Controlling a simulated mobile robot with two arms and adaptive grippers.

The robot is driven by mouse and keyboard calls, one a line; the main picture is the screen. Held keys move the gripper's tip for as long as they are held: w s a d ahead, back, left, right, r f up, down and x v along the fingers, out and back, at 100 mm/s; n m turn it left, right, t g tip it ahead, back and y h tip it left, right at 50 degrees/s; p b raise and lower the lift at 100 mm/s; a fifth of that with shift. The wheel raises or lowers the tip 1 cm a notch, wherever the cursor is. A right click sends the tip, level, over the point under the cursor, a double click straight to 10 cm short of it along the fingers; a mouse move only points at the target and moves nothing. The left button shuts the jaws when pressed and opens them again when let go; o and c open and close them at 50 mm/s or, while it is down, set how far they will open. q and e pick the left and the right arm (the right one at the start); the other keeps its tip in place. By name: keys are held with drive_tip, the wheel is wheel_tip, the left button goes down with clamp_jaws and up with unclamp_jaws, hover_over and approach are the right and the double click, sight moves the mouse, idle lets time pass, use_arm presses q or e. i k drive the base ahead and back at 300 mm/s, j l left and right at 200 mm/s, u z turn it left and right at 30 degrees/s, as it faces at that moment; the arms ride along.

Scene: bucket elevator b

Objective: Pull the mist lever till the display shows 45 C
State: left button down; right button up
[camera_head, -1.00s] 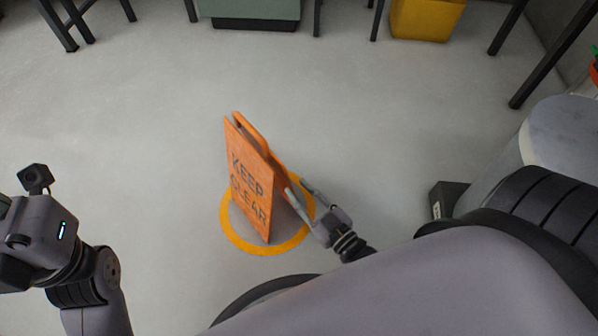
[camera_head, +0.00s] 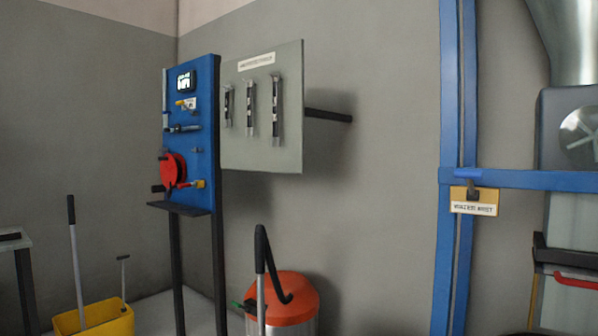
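A small dark display (camera_head: 186,80) with white marks sits at the top of a blue panel (camera_head: 203,112) on dark legs; its reading is too small to make out. The blue panel also carries small handles (camera_head: 182,128). Neither of my grippers shows in the current view.
A red reel (camera_head: 173,169) hangs on the blue panel. A grey board (camera_head: 288,130) with several dark vertical strips is beside it. A yellow bucket (camera_head: 98,322), an orange-lidded bin (camera_head: 292,297) and a blue frame (camera_head: 452,120) stand nearby. Bare wall lies between bin and frame.

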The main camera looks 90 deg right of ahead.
sight(472, 194)
drive_tip(key=i+z, duration=0.2)
drive_tip(key=z, duration=3.55)
